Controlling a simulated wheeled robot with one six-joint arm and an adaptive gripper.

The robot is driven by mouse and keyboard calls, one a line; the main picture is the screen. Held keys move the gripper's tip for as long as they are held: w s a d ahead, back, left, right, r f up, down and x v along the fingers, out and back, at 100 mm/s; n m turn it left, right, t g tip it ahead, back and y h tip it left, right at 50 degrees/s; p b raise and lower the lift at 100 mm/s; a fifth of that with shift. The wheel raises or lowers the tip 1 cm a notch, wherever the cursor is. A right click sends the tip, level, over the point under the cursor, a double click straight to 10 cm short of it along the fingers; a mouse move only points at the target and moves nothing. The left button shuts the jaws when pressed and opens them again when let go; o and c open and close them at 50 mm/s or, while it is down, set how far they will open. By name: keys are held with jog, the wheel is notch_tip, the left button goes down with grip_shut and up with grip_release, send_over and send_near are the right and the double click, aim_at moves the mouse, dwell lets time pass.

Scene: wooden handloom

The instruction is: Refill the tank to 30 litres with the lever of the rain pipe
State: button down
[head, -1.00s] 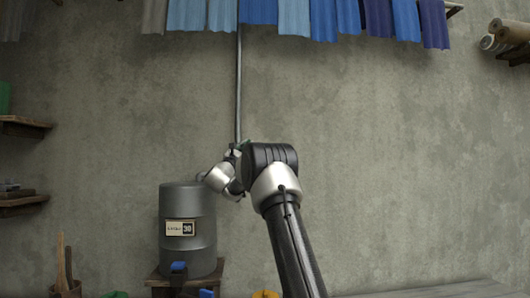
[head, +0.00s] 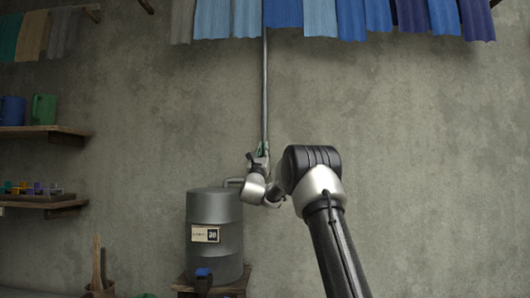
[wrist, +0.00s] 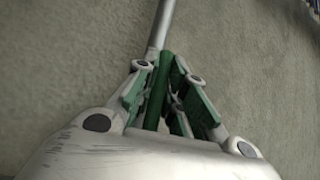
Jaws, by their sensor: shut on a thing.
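The tank (head: 228,262) is a dark grey cylinder standing upright on a small wooden stand against the wall. Its front has a cream label (head: 201,235) with a small dark number panel (head: 213,235); the figures are too blurred to read surely. The thin grey rain pipe (head: 264,85) runs up the wall above and right of the tank. My gripper (head: 261,152) is at the pipe's lower end. In the wrist view my gripper (wrist: 165,95) is shut on a dark green lever handle (wrist: 156,92), just below the grey pipe. The lever's exact angle cannot be told.
A blue tap (head: 203,273) juts from the tank's lower front. Cloths (head: 300,18) hang along the top. Wooden shelves (head: 40,130) with mugs stick out at the left. A pot with sticks (head: 98,270) stands lower left. The wall at the right is bare.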

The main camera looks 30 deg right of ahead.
jog(key=shift+f, duration=0.1)
jog(key=c, duration=1.5)
grip_release()
jog(key=shift+o, duration=0.2)
jog(key=shift+a, duration=0.1)
jog(key=v, duration=1.2)
